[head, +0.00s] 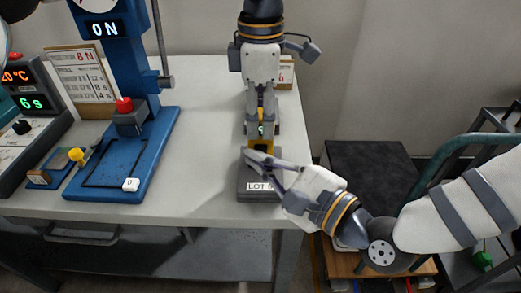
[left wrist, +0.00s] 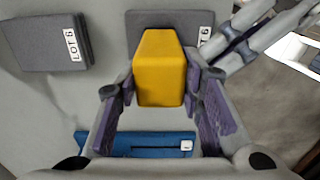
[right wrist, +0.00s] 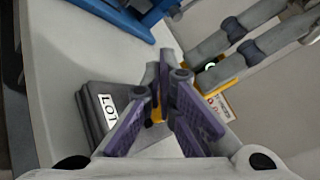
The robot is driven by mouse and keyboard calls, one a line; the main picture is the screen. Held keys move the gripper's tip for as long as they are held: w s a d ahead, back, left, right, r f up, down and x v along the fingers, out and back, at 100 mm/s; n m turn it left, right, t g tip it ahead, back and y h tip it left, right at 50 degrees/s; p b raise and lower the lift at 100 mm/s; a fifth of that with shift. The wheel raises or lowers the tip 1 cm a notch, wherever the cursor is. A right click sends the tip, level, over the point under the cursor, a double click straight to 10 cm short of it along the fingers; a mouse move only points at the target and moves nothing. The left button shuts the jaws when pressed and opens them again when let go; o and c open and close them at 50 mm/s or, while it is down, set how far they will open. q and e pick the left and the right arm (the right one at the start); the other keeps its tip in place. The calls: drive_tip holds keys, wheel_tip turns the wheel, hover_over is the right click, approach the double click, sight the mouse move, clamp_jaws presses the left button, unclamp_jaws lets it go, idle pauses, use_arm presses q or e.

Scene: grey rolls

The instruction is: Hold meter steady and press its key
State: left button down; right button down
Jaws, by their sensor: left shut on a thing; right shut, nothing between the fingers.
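The yellow meter (head: 262,143) is held between the fingers of my left gripper (head: 262,126), above the grey LOT block (head: 262,197). Its yellow body also shows between the left fingers in the left wrist view (left wrist: 160,68). A small green-lit digit shows between those fingers in the head view. My right gripper (head: 249,158) is shut and empty, reaching in from the right with its tips close to the meter's near end. I cannot tell whether they touch. In the right wrist view my closed fingers (right wrist: 160,75) hide most of the meter. I cannot make out the key.
A blue stand (head: 160,165) with a red knob (head: 124,105) and an "ON" display stands on the left of the white table (head: 215,85). A box (head: 22,110) with lit readouts is at far left. A dark-topped cart (head: 370,165) stands right of the table.

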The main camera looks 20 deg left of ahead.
drive_tip(key=shift+w, duration=0.3)
idle(0.4)
drive_tip(key=shift+s, duration=0.1)
drive_tip(key=shift+s+d, duration=0.2)
drive_tip(key=shift+s, duration=0.6)
drive_tip(key=s, duration=0.2)
drive_tip(key=s+d, duration=0.1)
drive_tip(key=s, duration=0.1)
drive_tip(key=shift+s+d, duration=0.2)
drive_tip(key=shift+s, duration=0.2)
use_arm(q)
drive_tip(key=c, duration=1)
unclamp_jaws()
